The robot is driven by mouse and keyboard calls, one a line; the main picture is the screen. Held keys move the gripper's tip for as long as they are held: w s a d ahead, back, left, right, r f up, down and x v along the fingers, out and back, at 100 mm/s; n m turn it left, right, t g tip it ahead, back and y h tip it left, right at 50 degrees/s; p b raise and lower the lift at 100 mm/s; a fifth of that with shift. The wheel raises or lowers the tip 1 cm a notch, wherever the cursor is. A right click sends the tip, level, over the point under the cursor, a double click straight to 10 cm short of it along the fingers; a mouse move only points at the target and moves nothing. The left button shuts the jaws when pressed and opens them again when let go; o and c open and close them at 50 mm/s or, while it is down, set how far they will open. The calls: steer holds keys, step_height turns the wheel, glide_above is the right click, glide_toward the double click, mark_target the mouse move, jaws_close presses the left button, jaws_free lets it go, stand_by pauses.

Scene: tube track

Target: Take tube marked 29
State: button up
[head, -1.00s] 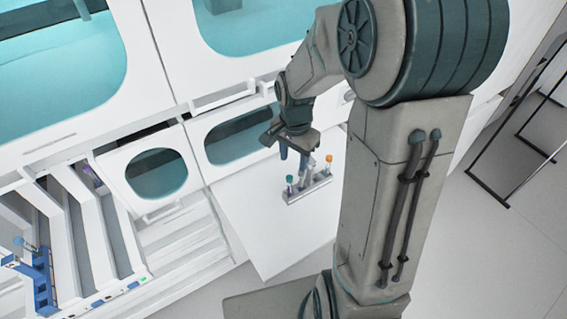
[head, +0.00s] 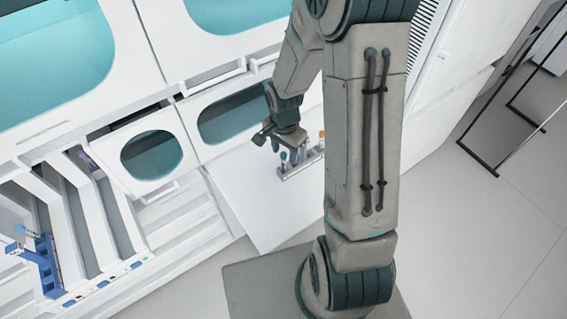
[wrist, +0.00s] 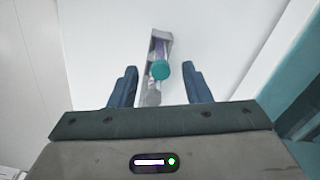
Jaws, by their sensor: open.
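A small light-grey rack (head: 287,174) stands on the white table and holds a few upright tubes. A teal-capped tube (head: 283,157) stands at its left end and an orange-capped tube (head: 322,135) at its right end. No number is readable on any tube. My gripper (head: 284,148) is above the left part of the rack, empty. In the wrist view the open fingers (wrist: 160,68) stand either side of the teal cap (wrist: 160,71), apart from it. The rack (wrist: 166,36) extends beyond it with a purple part inside. My arm hides some of the rack.
The white table (head: 260,215) is otherwise clear around the rack. White cabinets with teal windows (head: 152,155) stand behind it. At the left is a machine with sloping lanes (head: 85,215) and a blue tube holder (head: 45,265). A black-framed stand (head: 505,130) is at the right.

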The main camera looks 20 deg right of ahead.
mark_target(284, 165)
steer(key=shift+a+f+p, duration=0.15)
steer(key=shift+f+p, duration=0.2)
steer(key=shift+f, duration=1.95)
steer(key=c, duration=0.8)
